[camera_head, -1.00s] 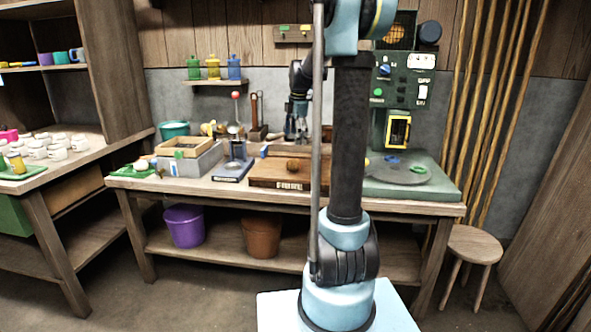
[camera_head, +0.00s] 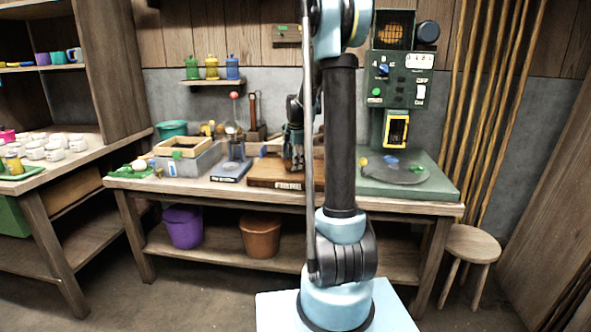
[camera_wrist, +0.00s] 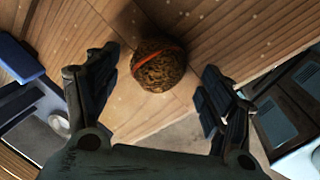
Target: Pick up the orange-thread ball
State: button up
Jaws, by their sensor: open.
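The orange-thread ball (camera_wrist: 158,66) is brown and speckled, with an orange band across its upper part. In the wrist view it rests on a wooden board (camera_wrist: 205,28). My gripper (camera_wrist: 160,88) is open, with one black finger to the left of the ball and one to the right. Clear gaps show between the ball and both fingers, and nothing is held. In the head view my gripper (camera_head: 295,165) is low over the board with the "FIBRE" label (camera_head: 265,175), and it hides the ball there.
A blue-based stand (camera_head: 231,170) is just left of the board. Further left are a grey box with a wooden frame (camera_head: 180,148) and a green tray (camera_head: 130,172). A green machine with a round plate (camera_head: 400,172) stands to the right.

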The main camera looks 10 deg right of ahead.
jog(key=shift+w+f, duration=0.15)
jog(key=shift+f, duration=0.85)
jog(key=c, duration=1.2)
